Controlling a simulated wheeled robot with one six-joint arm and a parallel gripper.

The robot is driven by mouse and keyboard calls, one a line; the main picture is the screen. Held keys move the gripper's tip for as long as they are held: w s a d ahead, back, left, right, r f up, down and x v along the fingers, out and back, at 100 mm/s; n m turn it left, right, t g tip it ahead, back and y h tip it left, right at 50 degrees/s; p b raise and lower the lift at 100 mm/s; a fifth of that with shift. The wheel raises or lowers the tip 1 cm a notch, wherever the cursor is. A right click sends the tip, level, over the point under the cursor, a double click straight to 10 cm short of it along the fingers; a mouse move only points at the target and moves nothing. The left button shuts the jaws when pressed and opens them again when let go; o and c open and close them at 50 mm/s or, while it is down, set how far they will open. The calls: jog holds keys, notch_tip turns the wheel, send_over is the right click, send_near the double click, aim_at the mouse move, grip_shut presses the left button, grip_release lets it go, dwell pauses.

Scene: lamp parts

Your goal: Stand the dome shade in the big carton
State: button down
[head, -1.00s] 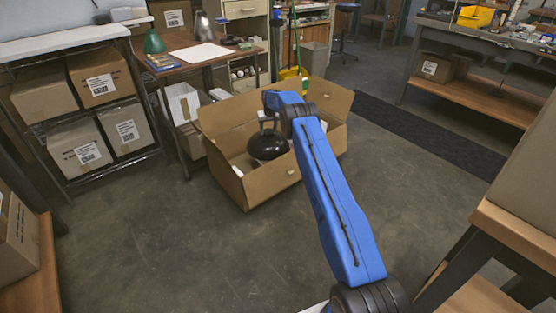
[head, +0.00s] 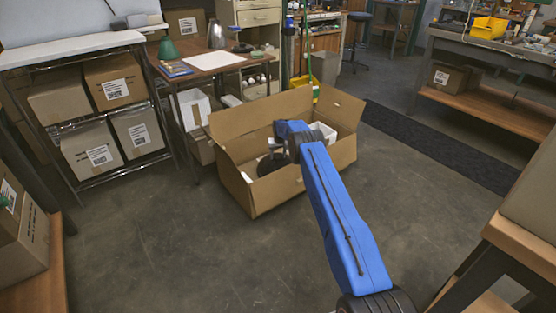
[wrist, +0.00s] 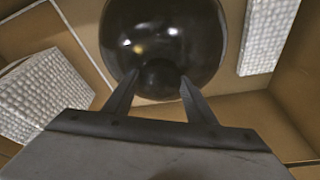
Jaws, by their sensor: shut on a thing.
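The dome shade (wrist: 165,35) is glossy black and round, with a small neck. My gripper (wrist: 156,88) is shut on that neck in the wrist view. In the head view the dome shade (head: 270,164) is low inside the big carton (head: 278,192), partly hidden by the front wall and my arm. The carton is open, its flaps spread outward. I cannot tell whether the shade touches the carton's floor. My gripper's fingers are hidden in the head view.
White textured packing blocks stand in the carton, one at left (wrist: 45,95) and one at right (wrist: 268,35) in the wrist view. A desk (head: 205,63) with a green shade (head: 168,48) stands behind. Open floor (head: 190,250) lies in front.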

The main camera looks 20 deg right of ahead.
jog(key=shift+f, duration=1.45)
jog(key=c, duration=0.8)
grip_release()
